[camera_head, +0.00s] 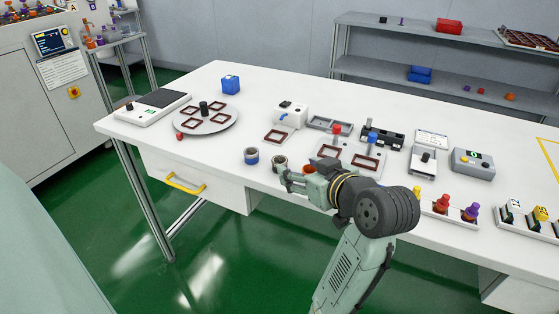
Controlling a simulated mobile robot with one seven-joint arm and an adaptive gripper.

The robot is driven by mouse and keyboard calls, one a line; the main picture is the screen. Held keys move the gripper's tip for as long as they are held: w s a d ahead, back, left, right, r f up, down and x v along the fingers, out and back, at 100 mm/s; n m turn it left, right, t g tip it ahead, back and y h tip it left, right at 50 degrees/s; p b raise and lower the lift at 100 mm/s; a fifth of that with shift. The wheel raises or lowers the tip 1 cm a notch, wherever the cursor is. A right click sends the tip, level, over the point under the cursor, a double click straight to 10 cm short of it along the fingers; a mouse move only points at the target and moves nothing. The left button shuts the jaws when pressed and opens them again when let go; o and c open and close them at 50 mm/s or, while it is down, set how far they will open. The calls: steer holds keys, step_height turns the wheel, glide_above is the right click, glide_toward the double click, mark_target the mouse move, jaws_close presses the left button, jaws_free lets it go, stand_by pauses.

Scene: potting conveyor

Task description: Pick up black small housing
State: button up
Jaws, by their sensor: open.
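My gripper (287,180) is over the front edge of the white table, open, pointing left. It is small in view and partly turned away, and I see nothing between its fingers. I cannot tell for sure which thing is the black small housing. A small black block (383,20) sits on the top shelf at the back, far from my gripper. A black cylindrical piece (204,107) stands in the middle of a round grey plate (221,128) with several dark red square frames, left of my gripper.
Two small round cups, one blue-banded (251,156) and one dark (280,162), stand close to my gripper. Behind it are a white device (291,113), a grey tray (330,125) and a black rack (388,137).

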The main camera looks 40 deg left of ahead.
mark_target(277, 158)
steer(key=x, duration=0.4)
steer(key=shift+a, duration=0.1)
steer(key=p+x, duration=0.1)
steer(key=x, duration=0.3)
steer(key=shift+s+a+p, duration=0.1)
steer(key=shift+a+p, duration=0.2)
steer(key=shift+p, duration=0.1)
steer(key=shift+w+a+f, duration=0.15)
steer(key=shift+w+a, duration=0.05)
steer(key=shift+a, duration=0.15)
steer(key=c, duration=0.9)
steer(key=shift+c, duration=0.2)
